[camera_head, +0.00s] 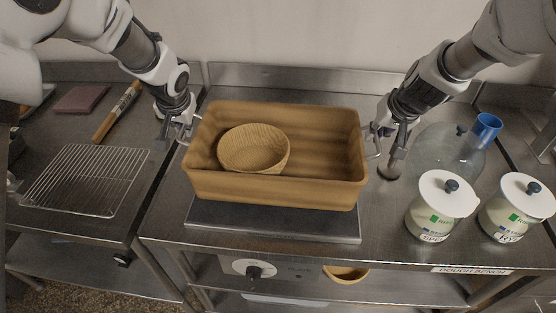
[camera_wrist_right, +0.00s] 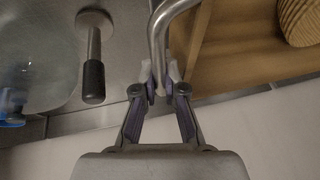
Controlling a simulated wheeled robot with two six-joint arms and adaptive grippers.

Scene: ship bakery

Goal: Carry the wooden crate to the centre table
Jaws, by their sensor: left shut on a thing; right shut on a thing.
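The wooden crate (camera_head: 270,188) is over a flat dark metal plate on the dough bench, level in the head view. A round ribbed wooden bowl (camera_head: 254,148) sits inside it, left of its middle; the bowl also shows at the edge of the right wrist view (camera_wrist_right: 299,22). My left gripper (camera_head: 186,127) is shut on the crate's left handle. My right gripper (camera_head: 374,135) is shut on the crate's right metal handle, and the wrist view shows the bent bar (camera_wrist_right: 158,45) between its fingers. Whether the crate touches the plate is hard to tell.
Two white lidded canisters (camera_head: 437,207) (camera_head: 515,208) and a glass jar (camera_head: 447,152) stand right of the crate. A dark-handled tool (camera_wrist_right: 93,70) is close beside my right gripper. A wall stands behind.

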